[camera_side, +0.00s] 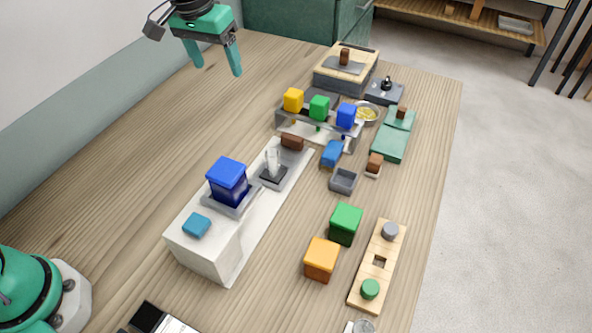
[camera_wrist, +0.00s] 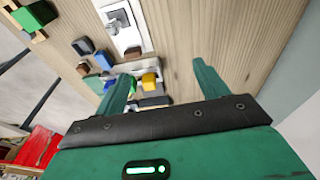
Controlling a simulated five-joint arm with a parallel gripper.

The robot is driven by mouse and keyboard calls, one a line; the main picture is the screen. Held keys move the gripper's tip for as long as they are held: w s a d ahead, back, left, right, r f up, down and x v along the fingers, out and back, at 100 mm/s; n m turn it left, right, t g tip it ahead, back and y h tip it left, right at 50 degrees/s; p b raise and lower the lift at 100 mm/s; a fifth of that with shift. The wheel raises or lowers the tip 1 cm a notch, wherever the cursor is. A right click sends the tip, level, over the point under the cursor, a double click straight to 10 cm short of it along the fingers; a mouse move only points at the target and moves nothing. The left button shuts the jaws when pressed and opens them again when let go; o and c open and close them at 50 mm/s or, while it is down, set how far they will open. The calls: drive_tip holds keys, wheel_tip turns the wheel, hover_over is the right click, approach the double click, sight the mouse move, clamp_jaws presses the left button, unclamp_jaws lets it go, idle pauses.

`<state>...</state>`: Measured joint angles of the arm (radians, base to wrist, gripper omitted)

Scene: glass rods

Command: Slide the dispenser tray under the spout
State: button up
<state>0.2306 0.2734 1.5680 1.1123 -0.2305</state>
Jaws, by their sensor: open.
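My gripper (camera_side: 217,70) is open and empty, high above the far left of the table. In the wrist view its two fingers (camera_wrist: 162,70) are spread with nothing between them. A rack (camera_side: 318,139) with a yellow, a green and a blue block on top and small coloured parts below stands at the table's far middle; it seems to be the dispenser. A small grey open tray (camera_side: 343,181) sits in front of it, apart from the gripper. I cannot tell for certain which part is the spout or whether this tray is the dispenser tray.
A long white block (camera_side: 206,250) carries a dark blue container (camera_side: 228,183) and a clear upright piece (camera_side: 272,160). Green (camera_side: 345,224) and orange (camera_side: 321,260) boxes and a wooden board (camera_side: 359,290) stand near the right edge. The table's left side is clear.

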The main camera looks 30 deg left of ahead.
drive_tip(key=w+d+f+g, duration=0.1)
drive_tip(key=w+d+f, duration=0.5)
drive_tip(key=f, duration=0.1)
drive_tip(key=g, duration=0.1)
hover_over(292, 136)
wheel_tip(292, 136, down, 9)
drive_tip(key=shift+d+r, duration=0.1)
drive_tip(key=shift+r, duration=0.1)
drive_tip(key=shift+f, duration=0.2)
drive_tip(key=shift+f, duration=3.7)
drive_tip(key=c, duration=1.4)
drive_tip(key=shift+s+r, duration=0.1)
drive_tip(key=shift+s, duration=5.7)
